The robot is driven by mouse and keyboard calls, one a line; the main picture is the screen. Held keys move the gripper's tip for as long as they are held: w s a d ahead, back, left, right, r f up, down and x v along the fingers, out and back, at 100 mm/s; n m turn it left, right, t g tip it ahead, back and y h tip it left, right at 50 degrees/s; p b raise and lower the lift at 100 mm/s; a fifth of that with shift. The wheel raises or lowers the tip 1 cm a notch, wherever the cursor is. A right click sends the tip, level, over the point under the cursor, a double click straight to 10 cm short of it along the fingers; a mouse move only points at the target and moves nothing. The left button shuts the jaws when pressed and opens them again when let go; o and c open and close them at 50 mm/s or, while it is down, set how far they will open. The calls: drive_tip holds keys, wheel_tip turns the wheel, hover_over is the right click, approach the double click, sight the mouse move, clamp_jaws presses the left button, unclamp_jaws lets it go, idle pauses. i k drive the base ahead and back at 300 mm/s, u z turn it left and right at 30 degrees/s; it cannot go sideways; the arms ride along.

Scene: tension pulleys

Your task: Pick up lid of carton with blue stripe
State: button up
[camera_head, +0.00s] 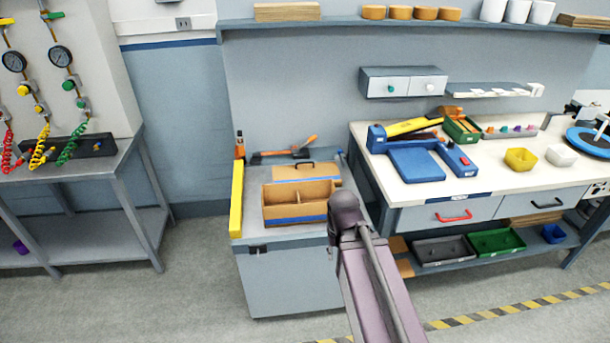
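An open cardboard carton (298,214) with a blue stripe along its lower edge stands on a low grey cabinet. It has inner dividers, and its top is uncovered. My gripper fingers do not show.
A yellow bar (237,200) lines the cabinet's left edge. An orange-handled tool (296,147) lies behind the lid. A white-topped workbench (480,184) with blue tooling stands to the right. A shelf (330,21) runs above. Open floor separates the cabinet from the left table.

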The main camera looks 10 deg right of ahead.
sight(304, 172)
drive_tip(key=k, duration=0.65)
drive_tip(key=u, duration=0.5)
drive_tip(key=i, duration=1.8)
drive_tip(key=z, duration=0.6)
drive_tip(key=i, duration=0.45)
drive_tip(key=z, duration=0.25)
